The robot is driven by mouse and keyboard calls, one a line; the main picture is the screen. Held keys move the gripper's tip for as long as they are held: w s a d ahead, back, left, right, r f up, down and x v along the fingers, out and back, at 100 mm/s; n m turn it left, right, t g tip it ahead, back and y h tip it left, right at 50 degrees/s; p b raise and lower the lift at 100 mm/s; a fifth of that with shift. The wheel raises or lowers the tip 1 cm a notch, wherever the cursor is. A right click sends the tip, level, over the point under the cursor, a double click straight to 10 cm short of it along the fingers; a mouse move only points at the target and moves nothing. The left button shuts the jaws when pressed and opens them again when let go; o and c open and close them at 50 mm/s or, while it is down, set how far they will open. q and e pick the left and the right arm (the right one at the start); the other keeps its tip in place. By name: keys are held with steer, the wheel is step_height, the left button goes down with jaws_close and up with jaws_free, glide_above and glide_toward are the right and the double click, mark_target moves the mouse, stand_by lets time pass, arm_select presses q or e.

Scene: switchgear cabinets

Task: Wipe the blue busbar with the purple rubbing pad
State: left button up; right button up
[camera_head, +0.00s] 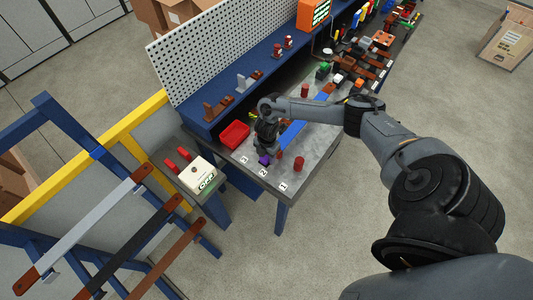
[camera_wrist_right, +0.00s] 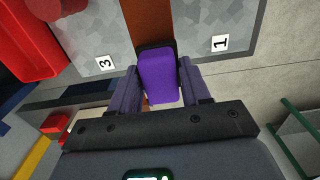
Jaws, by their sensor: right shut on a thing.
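The purple rubbing pad (camera_wrist_right: 158,78) is between the fingers of my right gripper (camera_wrist_right: 156,88) in the right wrist view. The gripper is shut on it. In the head view the pad (camera_head: 264,160) shows as a small purple patch below my right gripper (camera_head: 266,150), near the table's front end. A blue busbar (camera_head: 291,132) lies on the grey table just right of the gripper; the arm hides part of it. In the wrist view a brown strip (camera_wrist_right: 147,18) runs behind the pad; whether they touch cannot be told. My left gripper is not in view.
A red tray (camera_head: 235,134) is left of the gripper. Red-brown posts (camera_head: 298,163) stand to its right. Number labels (camera_head: 283,186) line the table's front edge. A pegboard (camera_head: 210,55) rises behind. A rack with long bars (camera_head: 110,225) stands at left.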

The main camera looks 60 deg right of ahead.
steer(key=r+p, duration=0.1)
steer(key=r, duration=0.1)
steer(key=d+r+p, duration=0.1)
steer(key=r, duration=0.1)
steer(key=shift+r+p, duration=0.7)
steer(key=shift+p, duration=0.05)
steer(key=shift+w+r, duration=0.1)
steer(key=shift+r, duration=0.9)
